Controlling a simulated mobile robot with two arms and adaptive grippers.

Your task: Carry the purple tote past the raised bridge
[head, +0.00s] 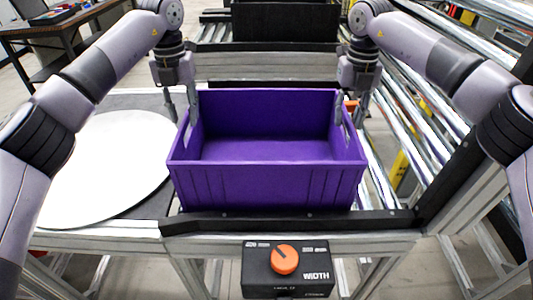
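The purple tote (265,185) stands upright and looks empty. It sits in the middle of the head view, just behind a black front rail, with slots in its left and right walls. My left gripper (182,108) is at the left wall, its fingers apart, one inside the tote and one outside. My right gripper (352,108) is at the right wall, its fingers also apart on either side of it. Whether any fingertip touches the tote is not clear. A grey crossbeam with black edges (220,62) runs behind the tote; I cannot tell if it is the raised bridge.
A white round plate (108,165) lies on the left. A black box with an orange knob marked WIDTH (287,270) hangs in front. Metal rollers (420,125) and a black post (448,185) stand at right. A dark bin (285,20) is behind, and a table (60,25) far left.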

